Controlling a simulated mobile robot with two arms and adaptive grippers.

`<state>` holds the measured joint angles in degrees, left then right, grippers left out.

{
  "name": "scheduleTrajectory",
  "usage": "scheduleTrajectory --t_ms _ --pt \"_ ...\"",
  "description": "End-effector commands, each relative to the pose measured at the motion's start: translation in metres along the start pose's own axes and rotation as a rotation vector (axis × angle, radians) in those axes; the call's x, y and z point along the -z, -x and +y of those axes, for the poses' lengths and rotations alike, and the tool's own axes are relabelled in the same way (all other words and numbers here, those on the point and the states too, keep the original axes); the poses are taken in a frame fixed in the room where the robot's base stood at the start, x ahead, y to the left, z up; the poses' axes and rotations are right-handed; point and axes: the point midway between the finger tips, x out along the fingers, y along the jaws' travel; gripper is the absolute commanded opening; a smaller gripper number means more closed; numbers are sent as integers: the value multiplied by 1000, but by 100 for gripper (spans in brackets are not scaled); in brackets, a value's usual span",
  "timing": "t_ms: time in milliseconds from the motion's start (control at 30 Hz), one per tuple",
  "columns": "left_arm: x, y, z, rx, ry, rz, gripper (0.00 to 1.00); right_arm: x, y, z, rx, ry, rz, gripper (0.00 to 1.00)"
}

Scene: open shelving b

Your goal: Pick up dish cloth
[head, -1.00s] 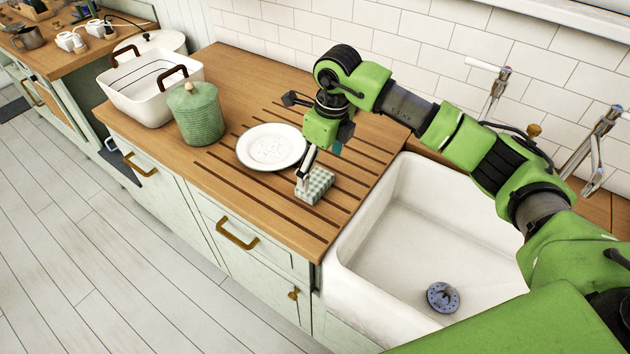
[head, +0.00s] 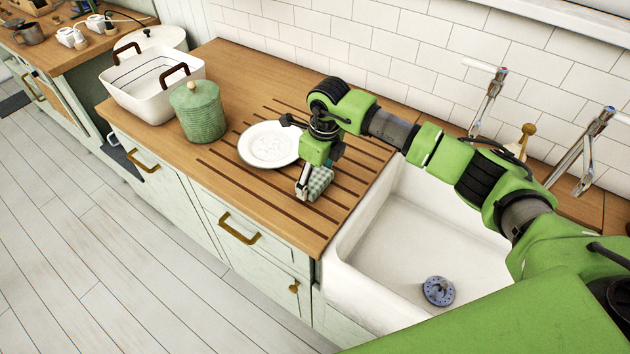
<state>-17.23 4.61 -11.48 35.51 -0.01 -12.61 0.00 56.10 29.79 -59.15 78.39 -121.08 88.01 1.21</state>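The dish cloth (head: 320,181) is a small folded green-and-white checked bundle on the grooved wooden counter, just right of the white plate. My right gripper (head: 304,188) points down at the cloth's left side, with its fingers at or against it. One finger hides part of the cloth. I cannot tell whether the fingers are closed on it. The cloth appears to rest on the counter. My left gripper is not in view.
A white plate (head: 268,144) lies close to the left of my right gripper. A green ribbed jar (head: 198,112) and a white basin with brown handles (head: 140,90) stand further left. The white sink (head: 400,245) with a blue drain strainer (head: 438,291) is to the right.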

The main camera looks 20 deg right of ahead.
Motion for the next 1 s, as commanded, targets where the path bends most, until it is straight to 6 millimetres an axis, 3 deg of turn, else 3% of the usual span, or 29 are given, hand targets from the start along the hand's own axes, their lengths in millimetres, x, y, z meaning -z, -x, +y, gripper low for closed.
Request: scheduleTrajectory --t_ms 367,600,867,1000 --pt "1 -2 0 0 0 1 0 0 4 0 1 0 0 51" --pt "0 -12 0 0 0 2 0 -4 32 0 3 1 -4 51" --pt "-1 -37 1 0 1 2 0 0 89 49 4 7 -7 51" --pt "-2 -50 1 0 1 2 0 7 105 85 2 7 -4 51"
